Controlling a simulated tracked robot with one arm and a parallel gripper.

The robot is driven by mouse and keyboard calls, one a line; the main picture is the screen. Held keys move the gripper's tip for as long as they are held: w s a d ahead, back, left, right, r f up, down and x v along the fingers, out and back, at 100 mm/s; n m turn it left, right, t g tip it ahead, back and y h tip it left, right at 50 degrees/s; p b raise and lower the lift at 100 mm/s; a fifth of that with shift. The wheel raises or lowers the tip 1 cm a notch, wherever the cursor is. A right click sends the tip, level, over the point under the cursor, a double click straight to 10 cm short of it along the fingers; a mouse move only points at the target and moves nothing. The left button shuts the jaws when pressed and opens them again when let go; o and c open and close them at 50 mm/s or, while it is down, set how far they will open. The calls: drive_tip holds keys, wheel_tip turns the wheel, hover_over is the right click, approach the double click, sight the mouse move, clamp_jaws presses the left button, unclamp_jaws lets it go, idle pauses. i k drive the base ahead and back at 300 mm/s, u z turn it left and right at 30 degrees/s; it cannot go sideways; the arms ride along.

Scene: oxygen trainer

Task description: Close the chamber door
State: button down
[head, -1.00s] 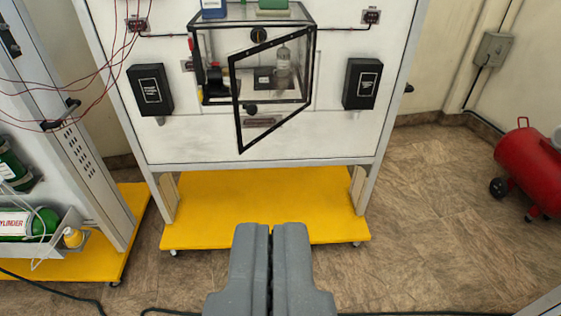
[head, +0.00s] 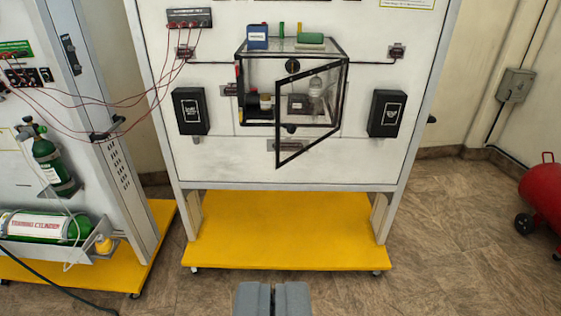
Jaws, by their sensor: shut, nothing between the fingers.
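The clear chamber (head: 254,70) with black edges is mounted on the upright white panel. Its door (head: 279,122), a clear pane in a black frame, stands open and swings out towards me, hinged at the right side. A small dark knob (head: 291,128) shows on or near the door's left part. Inside the chamber are a glass jar (head: 316,84) and a dark box. My gripper (head: 272,288) is at the bottom of the view, its grey fingers side by side and shut, empty, well below and apart from the door.
Black boxes flank the chamber on the left (head: 190,111) and right (head: 387,113). A blue container (head: 257,37) and a green item (head: 311,37) sit on top. A yellow base (head: 285,243) juts out below. A cylinder stand is left, a red tank (head: 541,200) right.

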sight(291, 128)
drive_tip(key=i, duration=0.85)
drive_tip(key=z, duration=0.05)
